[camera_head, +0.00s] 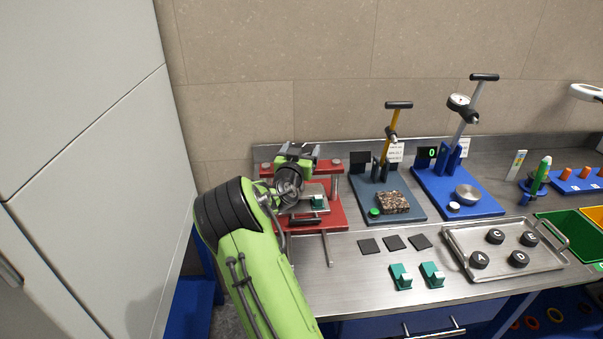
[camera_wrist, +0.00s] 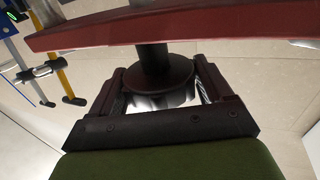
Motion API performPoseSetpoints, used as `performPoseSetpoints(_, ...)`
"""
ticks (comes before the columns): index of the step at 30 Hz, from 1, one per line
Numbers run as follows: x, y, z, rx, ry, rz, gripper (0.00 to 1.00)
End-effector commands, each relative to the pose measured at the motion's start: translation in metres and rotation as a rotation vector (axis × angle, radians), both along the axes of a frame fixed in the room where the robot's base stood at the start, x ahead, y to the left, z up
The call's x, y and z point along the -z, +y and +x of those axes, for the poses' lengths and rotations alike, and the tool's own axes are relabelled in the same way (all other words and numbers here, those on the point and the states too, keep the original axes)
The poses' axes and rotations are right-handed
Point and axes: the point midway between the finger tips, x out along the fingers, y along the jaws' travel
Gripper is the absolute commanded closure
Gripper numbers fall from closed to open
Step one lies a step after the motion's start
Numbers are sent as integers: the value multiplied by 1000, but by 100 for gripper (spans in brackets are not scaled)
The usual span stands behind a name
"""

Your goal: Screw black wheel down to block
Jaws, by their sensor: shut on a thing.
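The red press (camera_head: 335,217) stands at the left end of the bench, with a red top beam on silver posts. A silver plate with a green block (camera_head: 318,202) sits inside it, below the beam. My gripper (camera_head: 298,154) is at the top of the press. In the wrist view, which looks upside down, the dark round wheel (camera_wrist: 156,80) and its shaft are between my two fingers, close to the red beam (camera_wrist: 190,25). My gripper is shut on the wheel. The head view does not show the wheel clearly, and the gap between the shaft's lower end and the block is hidden.
A yellow-levered press (camera_head: 397,202) and a blue gauge press (camera_head: 480,196) stand to the right. Black squares and green blocks (camera_head: 401,276) lie in front. A metal tray (camera_head: 505,263) holds lettered black pucks. A cabinet is close on the left.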

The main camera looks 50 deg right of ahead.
Motion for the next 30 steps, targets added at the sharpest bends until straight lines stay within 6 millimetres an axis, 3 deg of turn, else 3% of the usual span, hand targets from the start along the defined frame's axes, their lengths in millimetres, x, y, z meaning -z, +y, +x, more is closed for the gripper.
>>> performPoseSetpoints(1, 8, 1, 2, 31, -4, 0, 51)
performPoseSetpoints(15, 1, 1, 2, 333, 2, 4, 51)
performPoseSetpoints(30, -1, 0, 1, 412, 2, 3, 51)
